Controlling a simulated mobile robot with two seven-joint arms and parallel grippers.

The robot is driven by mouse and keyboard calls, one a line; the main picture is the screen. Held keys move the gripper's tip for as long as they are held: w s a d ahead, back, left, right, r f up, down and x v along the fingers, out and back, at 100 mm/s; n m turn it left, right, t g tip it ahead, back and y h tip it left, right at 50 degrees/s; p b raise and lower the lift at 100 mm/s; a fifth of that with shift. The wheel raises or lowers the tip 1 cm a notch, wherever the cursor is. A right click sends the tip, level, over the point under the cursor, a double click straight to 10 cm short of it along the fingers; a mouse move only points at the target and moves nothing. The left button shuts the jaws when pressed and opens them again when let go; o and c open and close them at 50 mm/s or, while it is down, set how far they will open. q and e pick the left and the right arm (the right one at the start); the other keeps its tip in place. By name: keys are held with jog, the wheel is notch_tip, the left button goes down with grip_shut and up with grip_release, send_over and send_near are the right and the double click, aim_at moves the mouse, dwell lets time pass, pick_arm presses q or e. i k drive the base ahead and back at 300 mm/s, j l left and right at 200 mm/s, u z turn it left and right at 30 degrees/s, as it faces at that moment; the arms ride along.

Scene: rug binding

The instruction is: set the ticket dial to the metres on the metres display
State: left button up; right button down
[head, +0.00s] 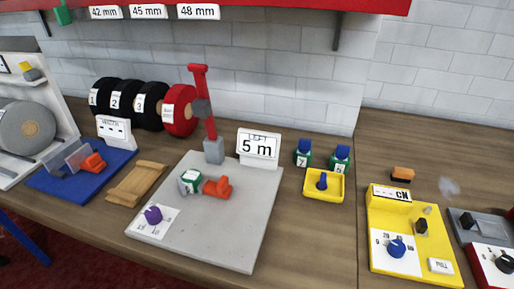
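The metres display (259,147) is a white sign reading "5 m" at the back right of a grey board. A purple knob (153,214) sits on a white card (166,223) with small numbers, at the board's front left corner. It may be the ticket dial, but no label names it. The numbers and where the knob points are too small to read surely. A blue knob (397,248) on a numbered white scale is on a yellow box (377,220) at the right. Neither of my grippers is in view.
The grey board (228,228) also holds a red lever post (205,110), a small green-and-white block (189,181) and an orange-red clamp (218,187). Black rolls and a red one (180,110) stand behind. A yellow tray (311,191) is right. The board's front is clear.

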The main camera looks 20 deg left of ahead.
aim_at(153, 215)
jog(key=u, duration=1.5)
